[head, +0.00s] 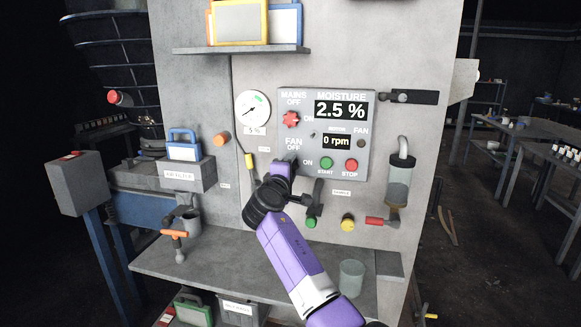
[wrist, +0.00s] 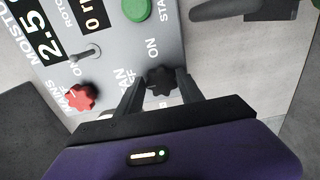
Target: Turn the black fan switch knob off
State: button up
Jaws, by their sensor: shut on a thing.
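The black fan knob (wrist: 160,80) is lobed and sits on the grey control panel (head: 368,110) by the FAN OFF and ON labels. In the wrist view my gripper (wrist: 160,88) has its two dark fingers on either side of the knob, closed on it. In the head view my purple and black gripper (head: 284,170) reaches up to the panel's lower left and hides the knob. Exactly where the knob points is hard to tell.
The red mains knob (head: 291,120) is above, with a small toggle (wrist: 88,52) nearby. Green start (head: 326,163) and red stop (head: 351,166) buttons are to the right. The displays read 2.5 % and 0 rpm. A glass (head: 351,275) stands on the lower shelf.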

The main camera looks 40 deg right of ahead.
jog(key=shift+a+f, duration=0.15)
jog(key=shift+f, duration=0.1)
jog(key=o, duration=1.3)
jog(key=shift+o, duration=0.3)
jog(key=shift+r, duration=0.1)
jog(key=b+v, duration=0.1)
jog(key=v, duration=0.6)
jog(key=shift+s+a+b, duration=0.2)
jog(key=shift+a+b, duration=0.05)
jog(key=shift+b, duration=0.05)
